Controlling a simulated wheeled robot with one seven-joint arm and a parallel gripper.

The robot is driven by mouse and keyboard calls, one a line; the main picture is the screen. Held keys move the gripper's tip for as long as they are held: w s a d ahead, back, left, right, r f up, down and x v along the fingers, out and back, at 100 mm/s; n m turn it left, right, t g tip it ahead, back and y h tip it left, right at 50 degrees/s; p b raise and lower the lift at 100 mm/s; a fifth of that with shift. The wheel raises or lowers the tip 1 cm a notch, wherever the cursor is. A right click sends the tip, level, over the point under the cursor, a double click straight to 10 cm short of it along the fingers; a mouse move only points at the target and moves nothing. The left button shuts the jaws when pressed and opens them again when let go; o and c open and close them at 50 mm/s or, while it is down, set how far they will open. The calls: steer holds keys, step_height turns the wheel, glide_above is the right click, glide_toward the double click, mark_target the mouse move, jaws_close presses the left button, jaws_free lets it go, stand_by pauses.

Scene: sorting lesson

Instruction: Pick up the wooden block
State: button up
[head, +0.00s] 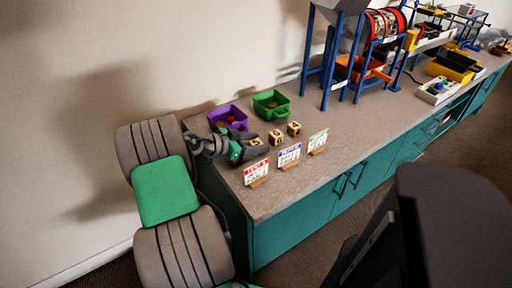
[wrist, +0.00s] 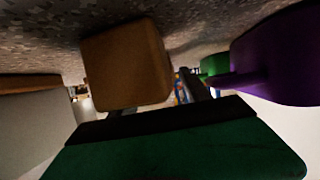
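Three wooden blocks with dark markings stand on the counter in the head view. The nearest wooden block (head: 256,142) sits at my gripper (head: 251,144), with a dark finger on either side of it. The other two blocks, a middle one (head: 276,137) and a far one (head: 294,128), stand to the right, clear of my gripper. In the wrist view a plain-looking wooden block (wrist: 125,65) is close in front of my gripper, touching the counter surface, and the picture appears upside down. A gap shows between it and the dark finger at right, so my gripper looks open.
A purple bin (head: 228,117) and a green bin (head: 271,104) stand behind the blocks. Three small cards, red (head: 256,171), blue (head: 289,155) and green (head: 317,141), stand along the counter's front. A blue rack (head: 330,65) stands farther right.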

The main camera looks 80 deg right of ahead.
jaws_close()
stand_by(0.4)
